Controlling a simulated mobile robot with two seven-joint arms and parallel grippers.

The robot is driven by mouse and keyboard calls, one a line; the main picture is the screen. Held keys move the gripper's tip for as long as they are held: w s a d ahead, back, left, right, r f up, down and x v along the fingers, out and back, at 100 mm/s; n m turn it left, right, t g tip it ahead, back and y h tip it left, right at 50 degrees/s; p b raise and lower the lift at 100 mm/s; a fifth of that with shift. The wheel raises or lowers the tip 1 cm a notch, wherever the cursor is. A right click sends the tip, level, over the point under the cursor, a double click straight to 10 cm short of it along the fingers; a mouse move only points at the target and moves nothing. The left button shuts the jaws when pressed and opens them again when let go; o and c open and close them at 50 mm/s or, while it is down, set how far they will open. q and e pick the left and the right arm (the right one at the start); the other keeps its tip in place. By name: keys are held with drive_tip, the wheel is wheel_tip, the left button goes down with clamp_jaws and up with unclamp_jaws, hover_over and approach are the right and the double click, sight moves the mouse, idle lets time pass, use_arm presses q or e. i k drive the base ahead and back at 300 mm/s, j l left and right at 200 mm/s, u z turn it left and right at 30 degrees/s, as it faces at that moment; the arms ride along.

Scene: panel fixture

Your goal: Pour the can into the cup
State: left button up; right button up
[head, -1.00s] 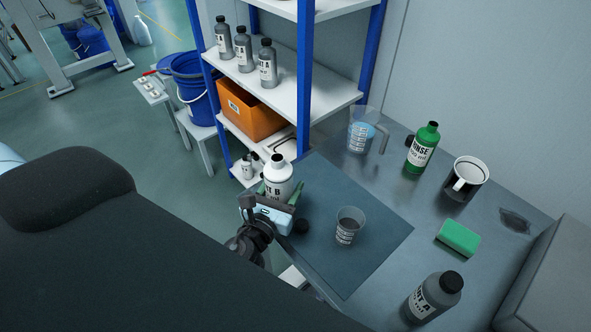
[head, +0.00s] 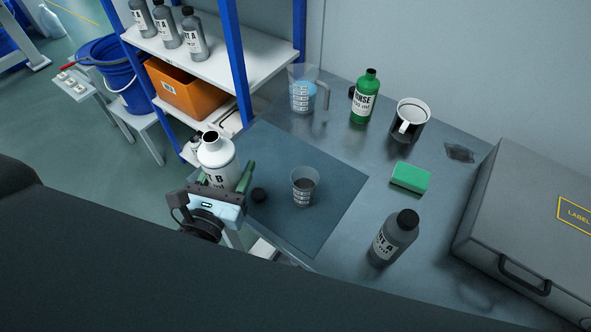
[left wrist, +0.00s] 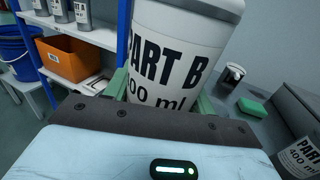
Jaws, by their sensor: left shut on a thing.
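The can is a white bottle labelled PART B (head: 217,158), with its dark mouth open at the top. My left gripper (head: 218,190) is shut around it at the left edge of the dark mat, its green fingers on either side. In the left wrist view the can (left wrist: 182,50) fills the top middle, between the green fingers (left wrist: 165,95). It looks about upright. The cup (head: 304,187) is small, clear and marked with a scale. It stands upright on the mat, to the right of the can and apart from it. My right gripper is not in view.
A black cap (head: 259,195) lies on the mat (head: 325,215) between can and cup. A clear jug (head: 303,92), green RINSE bottle (head: 365,98), black mug (head: 408,122), green sponge (head: 410,178), grey bottle (head: 394,238) and grey case (head: 535,215) stand around it. A shelf (head: 215,60) rises behind.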

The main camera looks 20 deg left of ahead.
sight(304, 180)
drive_tip(key=i+j, duration=0.1)
drive_tip(key=j, duration=0.3)
drive_tip(key=i+j, duration=0.1)
drive_tip(key=j, duration=0.75)
drive_tip(key=i+j, duration=0.15)
drive_tip(key=j, duration=0.25)
drive_tip(key=j+z, duration=0.15)
drive_tip(key=z, duration=1.65)
